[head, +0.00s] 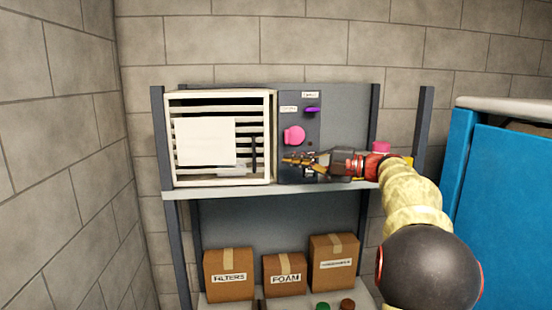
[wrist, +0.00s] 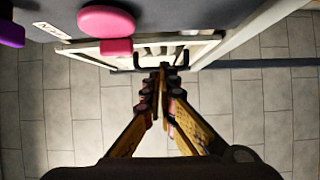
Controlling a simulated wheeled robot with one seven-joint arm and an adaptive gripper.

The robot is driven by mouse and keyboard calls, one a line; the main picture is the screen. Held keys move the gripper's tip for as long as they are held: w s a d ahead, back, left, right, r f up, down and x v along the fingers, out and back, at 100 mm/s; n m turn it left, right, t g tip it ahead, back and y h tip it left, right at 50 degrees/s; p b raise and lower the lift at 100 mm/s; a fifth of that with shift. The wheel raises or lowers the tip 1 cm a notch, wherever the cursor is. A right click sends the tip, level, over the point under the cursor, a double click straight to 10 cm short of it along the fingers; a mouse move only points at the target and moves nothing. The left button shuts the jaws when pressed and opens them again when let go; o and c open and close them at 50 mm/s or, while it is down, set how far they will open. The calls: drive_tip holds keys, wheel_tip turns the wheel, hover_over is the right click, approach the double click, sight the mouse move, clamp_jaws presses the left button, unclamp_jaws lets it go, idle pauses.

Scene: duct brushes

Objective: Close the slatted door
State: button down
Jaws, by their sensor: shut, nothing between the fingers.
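The slatted door (head: 268,135) is a cream frame with horizontal slats, at the left of the shelf in the head view. A blank white square covers much of it, and a dark upright handle shows near its right side. The door spans the front of its box; I cannot tell whether a small gap is left. In the wrist view the slatted frame (wrist: 90,47) lies edge-on beyond the fingertips. My gripper (head: 287,161) is shut and empty, pointing left in front of the dark panel, just right of the door. Its fingertips (wrist: 163,70) appear near the handle; contact is unclear.
The dark control panel (head: 298,113) carries a pink knob (head: 294,135) and a purple knob (head: 312,109) beside the door. The shelf edge (head: 215,192) runs below. Labelled cardboard boxes (head: 229,265) stand lower down. A blue cabinet (head: 500,200) is at right.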

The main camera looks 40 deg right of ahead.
drive_tip(key=s+a+r+m+t+h+b, duration=0.1)
drive_tip(key=s+a+h+b, duration=0.2)
drive_tip(key=a, duration=0.5)
drive_tip(key=s+a+r+m+t+h+b, duration=0.1)
drive_tip(key=s+a+r+b, duration=0.2)
drive_tip(key=a, duration=0.5)
drive_tip(key=w+d+f+m+h+p, duration=0.1)
drive_tip(key=w+d, duration=0.1)
drive_tip(key=w, duration=0.3)
drive_tip(key=w+d+f+m+h+p, duration=0.1)
drive_tip(key=w+d+f+p, duration=0.1)
drive_tip(key=w, duration=0.4)
drive_tip(key=shift+d+f+t+p, duration=0.25)
drive_tip(key=shift+d+t+p, duration=0.05)
drive_tip(key=shift+d, duration=0.55)
drive_tip(key=shift+d, duration=0.1)
